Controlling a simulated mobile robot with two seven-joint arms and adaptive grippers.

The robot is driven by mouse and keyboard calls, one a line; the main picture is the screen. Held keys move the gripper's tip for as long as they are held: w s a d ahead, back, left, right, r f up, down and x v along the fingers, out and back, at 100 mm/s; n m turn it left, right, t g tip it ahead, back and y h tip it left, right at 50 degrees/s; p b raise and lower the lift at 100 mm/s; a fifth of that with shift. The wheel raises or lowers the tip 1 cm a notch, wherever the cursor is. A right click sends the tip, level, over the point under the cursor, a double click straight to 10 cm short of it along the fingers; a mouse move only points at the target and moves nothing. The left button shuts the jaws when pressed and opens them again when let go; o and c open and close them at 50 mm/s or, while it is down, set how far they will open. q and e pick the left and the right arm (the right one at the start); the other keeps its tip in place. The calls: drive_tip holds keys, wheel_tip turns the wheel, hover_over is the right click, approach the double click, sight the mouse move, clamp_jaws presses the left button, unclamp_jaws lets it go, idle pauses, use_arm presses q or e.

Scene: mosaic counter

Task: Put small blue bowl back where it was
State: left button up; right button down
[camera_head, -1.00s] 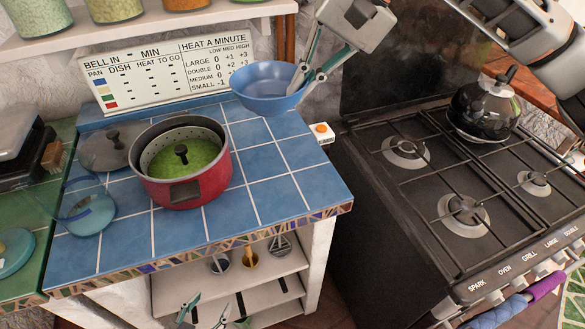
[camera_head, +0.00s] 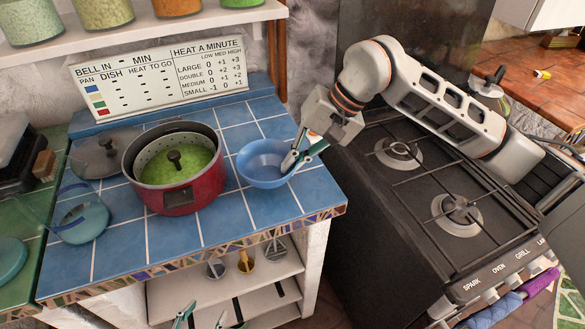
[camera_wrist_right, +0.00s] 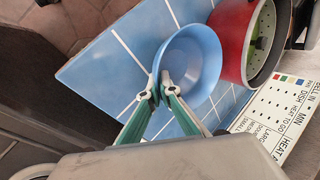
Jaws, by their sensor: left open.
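The small blue bowl (camera_head: 258,165) is upright at the blue tiled counter (camera_head: 122,245), to the right of the red pot; I cannot tell whether its base touches the tiles. My right gripper (camera_head: 289,168) is shut on the bowl's right rim, one finger inside and one outside. The right wrist view shows the bowl (camera_wrist_right: 198,60) with the fingertips (camera_wrist_right: 158,88) close together at its rim. My left gripper (camera_head: 204,318) is low at the bottom edge in front of the counter, open and empty, only partly in view.
The red pot (camera_head: 190,192) with green contents stands close left of the bowl. A grey lid (camera_head: 98,155) and a blue-handled vessel (camera_head: 82,222) are further left. A sign (camera_head: 150,75) stands behind. The stove (camera_head: 400,215) is to the right. Tiles in front of the bowl are clear.

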drive_tip(key=shift+f, duration=0.95)
drive_tip(key=shift+f, duration=0.2)
drive_tip(key=c, duration=2.3)
unclamp_jaws()
